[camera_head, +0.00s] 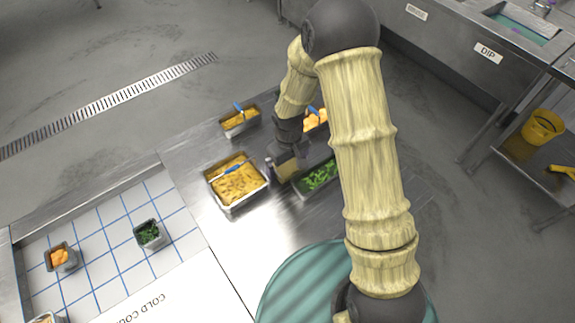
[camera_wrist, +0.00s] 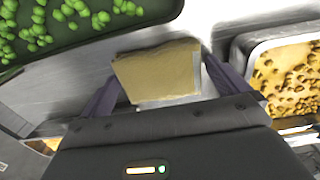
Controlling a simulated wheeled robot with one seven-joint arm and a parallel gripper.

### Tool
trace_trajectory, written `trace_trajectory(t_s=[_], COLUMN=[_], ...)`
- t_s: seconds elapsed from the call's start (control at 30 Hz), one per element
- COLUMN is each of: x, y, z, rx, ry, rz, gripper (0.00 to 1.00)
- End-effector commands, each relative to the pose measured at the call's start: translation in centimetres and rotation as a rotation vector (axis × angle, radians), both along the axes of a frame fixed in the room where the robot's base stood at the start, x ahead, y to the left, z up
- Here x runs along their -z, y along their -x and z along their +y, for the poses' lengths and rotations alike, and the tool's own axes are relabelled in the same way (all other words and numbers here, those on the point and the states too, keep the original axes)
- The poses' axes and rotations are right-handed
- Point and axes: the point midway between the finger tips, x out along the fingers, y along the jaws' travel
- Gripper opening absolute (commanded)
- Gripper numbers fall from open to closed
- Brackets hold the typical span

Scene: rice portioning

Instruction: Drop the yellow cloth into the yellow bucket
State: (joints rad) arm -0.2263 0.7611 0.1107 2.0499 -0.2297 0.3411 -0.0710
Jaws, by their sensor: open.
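The yellow cloth (camera_wrist: 155,72) looks like a folded, mustard-coloured piece in the wrist view, lying between my spread fingers. In the head view it shows as a small tan patch (camera_head: 287,168) below my gripper (camera_head: 281,166), between two food pans on the steel counter. My gripper is open, with one finger on each side of the cloth in the wrist view (camera_wrist: 163,74); I cannot tell whether either touches it. The yellow bucket (camera_head: 543,126) stands far off at the right, on the lower shelf of a steel table.
A pan of yellow-brown food (camera_head: 237,182) and a pan of green pieces (camera_head: 317,178) flank my gripper. Two more pans, one with yellow food (camera_head: 240,120), stand behind. Small tubs (camera_head: 150,234) sit on the blue-lined board. Floor lies open between counter and sink tables.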

Motion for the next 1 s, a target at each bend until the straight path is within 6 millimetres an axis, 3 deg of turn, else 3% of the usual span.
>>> trace_trajectory(t_s=[0.33, 0.5, 0.57, 0.83, 1.0], x=[0.0, 0.0, 0.0, -0.3, -1.8], y=[0.0, 0.0, 0.0, 0.0, -0.1], z=[0.0, 0.0, 0.0, 0.0, 0.0], rx=[0.000, 0.000, 0.000, 0.000, 0.001], ry=[0.001, 0.001, 0.001, 0.000, -0.001], rz=[0.001, 0.001, 0.001, 0.000, -0.003], gripper=[1.00, 0.68, 0.65, 0.65, 0.65])
